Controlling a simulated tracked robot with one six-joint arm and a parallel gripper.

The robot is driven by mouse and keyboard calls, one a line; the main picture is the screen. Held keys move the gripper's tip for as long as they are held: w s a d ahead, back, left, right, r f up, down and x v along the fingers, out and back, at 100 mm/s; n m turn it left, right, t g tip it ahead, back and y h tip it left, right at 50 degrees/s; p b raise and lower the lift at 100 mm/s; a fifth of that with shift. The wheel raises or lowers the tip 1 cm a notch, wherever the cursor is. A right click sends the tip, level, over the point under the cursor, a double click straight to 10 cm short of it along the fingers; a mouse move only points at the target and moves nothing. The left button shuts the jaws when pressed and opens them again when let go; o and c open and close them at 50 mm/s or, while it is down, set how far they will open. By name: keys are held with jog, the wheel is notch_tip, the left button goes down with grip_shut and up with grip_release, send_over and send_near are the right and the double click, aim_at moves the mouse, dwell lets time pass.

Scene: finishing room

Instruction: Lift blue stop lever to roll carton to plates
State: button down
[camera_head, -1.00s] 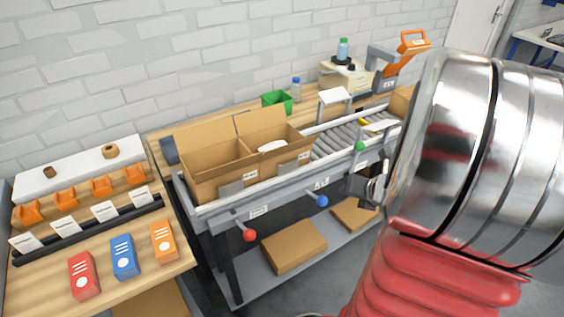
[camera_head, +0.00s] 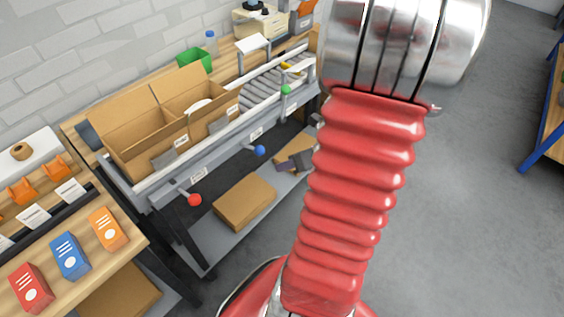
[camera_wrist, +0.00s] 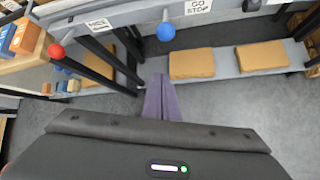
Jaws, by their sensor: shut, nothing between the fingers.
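The blue stop lever has a round blue knob (camera_head: 260,150) on the front of the roller bench; it also shows in the wrist view (camera_wrist: 165,31), left of a "GO STOP" label. My gripper (camera_wrist: 158,80) is shut and empty, its purple fingers pointing up the picture, below the blue knob and apart from it. In the head view my arm hides most of the gripper; only dark fingertips (camera_head: 284,167) show, right of the knob. I cannot make out the plates.
A red knob (camera_head: 195,199) and a green knob (camera_head: 286,89) sit along the same bench. Grey rollers (camera_head: 260,92) lie right of the cartons. Flat brown boxes (camera_head: 244,202) rest on the lower shelf. Open grey floor (camera_head: 470,210) lies to the right.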

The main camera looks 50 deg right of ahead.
jog(key=x, duration=0.9)
jog(key=shift+w+d+r, duration=0.25)
jog(key=shift+w+r, duration=0.05)
jog(key=shift+r, duration=0.25)
jog(key=shift+w+d+r, duration=0.25)
jog(key=shift+r, duration=0.3)
jog(key=shift+w+d+r, duration=0.2)
jog(key=shift+w+r, duration=0.1)
jog(key=shift+r, duration=0.3)
jog(key=shift+d+r, duration=0.1)
